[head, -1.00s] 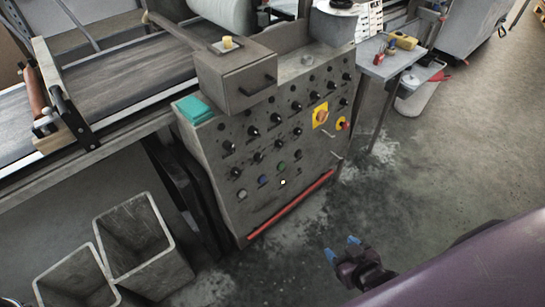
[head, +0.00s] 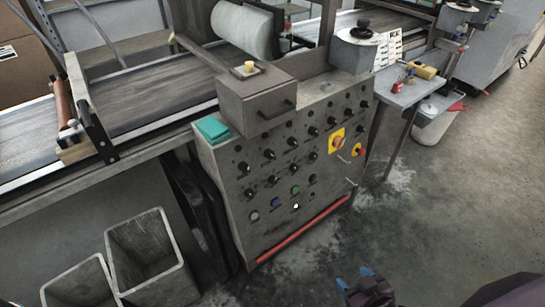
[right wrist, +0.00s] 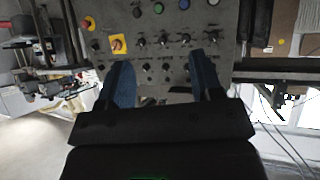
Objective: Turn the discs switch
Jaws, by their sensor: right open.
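The grey control panel (head: 262,222) stands below the conveyor in the head view, with several rows of black knobs and some coloured buttons. I see no readable labels, so I cannot tell which knob is the discs switch. My right gripper (head: 355,275) is at the bottom of the head view, in front of the panel and apart from it. In the right wrist view the gripper (right wrist: 158,82) has its two blue fingers spread, with black knobs (right wrist: 164,41) showing beyond and between them. Nothing is between the fingers. My left gripper is not in view.
Two grey bins (head: 152,229) stand on the floor left of the panel. A teal block (head: 212,130) lies on the panel's top edge. A small side table (head: 398,88) with tools is at the right. The floor before the panel is clear.

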